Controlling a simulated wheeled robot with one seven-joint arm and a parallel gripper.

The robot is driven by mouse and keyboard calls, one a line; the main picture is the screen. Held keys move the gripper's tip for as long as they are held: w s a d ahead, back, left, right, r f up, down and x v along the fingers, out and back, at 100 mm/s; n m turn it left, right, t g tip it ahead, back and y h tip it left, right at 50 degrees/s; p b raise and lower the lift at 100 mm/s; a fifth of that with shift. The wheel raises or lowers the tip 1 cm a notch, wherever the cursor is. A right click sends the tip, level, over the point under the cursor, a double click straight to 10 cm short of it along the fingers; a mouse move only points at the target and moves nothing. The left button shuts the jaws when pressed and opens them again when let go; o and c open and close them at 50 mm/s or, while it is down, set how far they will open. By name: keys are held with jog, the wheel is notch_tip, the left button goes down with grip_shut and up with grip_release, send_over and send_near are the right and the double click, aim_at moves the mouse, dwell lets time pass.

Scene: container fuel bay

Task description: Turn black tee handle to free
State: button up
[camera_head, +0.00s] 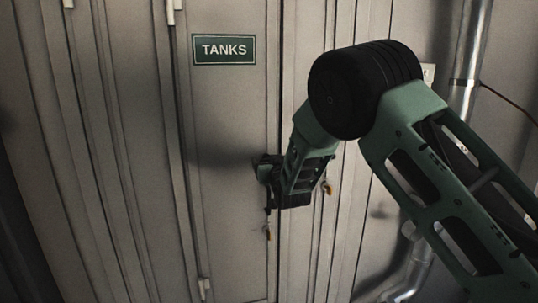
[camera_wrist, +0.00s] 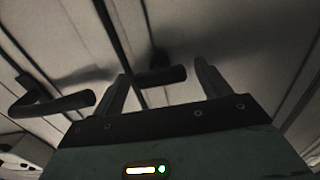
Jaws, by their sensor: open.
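A black tee handle (camera_wrist: 165,75) shows in the wrist view on the pale doors. Its bar lies crosswise in the picture, between the two fingers of my gripper (camera_wrist: 161,70). The fingers are apart, with visible room at the right end of the bar. I cannot tell whether the left finger touches it. In the head view my gripper (camera_head: 268,172) is close to the tall grey cabinet doors, below the green TANKS sign (camera_head: 223,49). There the gripper and wrist hide most of the handle area.
A second dark handle (camera_wrist: 58,103) stands out at the left in the wrist view, beside the left finger. A metal pipe (camera_head: 467,70) runs down the right side.

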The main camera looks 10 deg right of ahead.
jog(key=shift+w, duration=0.55)
jog(key=c, duration=1)
jog(key=shift+f, duration=0.1)
